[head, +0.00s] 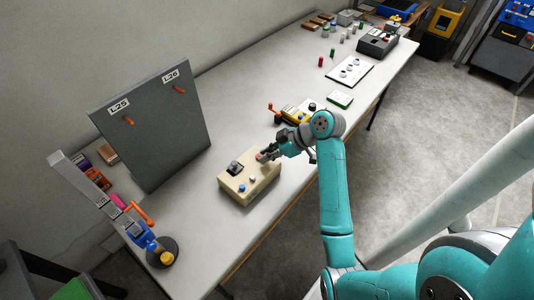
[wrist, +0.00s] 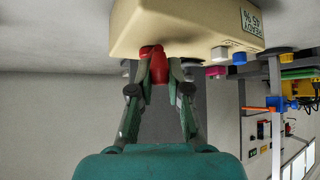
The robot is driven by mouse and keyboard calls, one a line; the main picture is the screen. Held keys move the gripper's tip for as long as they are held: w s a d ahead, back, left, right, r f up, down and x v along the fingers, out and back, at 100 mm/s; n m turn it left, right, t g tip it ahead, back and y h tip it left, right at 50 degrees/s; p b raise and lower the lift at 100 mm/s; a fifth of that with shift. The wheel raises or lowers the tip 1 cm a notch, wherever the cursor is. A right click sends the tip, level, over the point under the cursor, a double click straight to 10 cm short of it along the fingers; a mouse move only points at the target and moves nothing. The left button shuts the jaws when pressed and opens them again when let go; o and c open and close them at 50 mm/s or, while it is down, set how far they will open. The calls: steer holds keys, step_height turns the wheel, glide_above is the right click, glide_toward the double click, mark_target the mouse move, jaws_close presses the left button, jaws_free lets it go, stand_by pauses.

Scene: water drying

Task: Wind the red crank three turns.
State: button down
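The red crank (wrist: 158,66) is on the side of a beige box (wrist: 185,28) in the wrist view, which shows the box upside down. Only the crank's red grip shows clearly; its arm and pivot are mostly hidden. My gripper (wrist: 160,72) has one finger on each side of the red grip, and both fingertips appear to touch it.
The box carries a black part (head: 235,168) and a blue knob (head: 242,188). Behind it on the table (head: 210,90) is a yellow device (head: 296,115) with an orange handle. A grey panel (head: 160,130) stands to the left. Bare table lies between panel and box.

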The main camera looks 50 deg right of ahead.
steer(key=shift+a, duration=0.1)
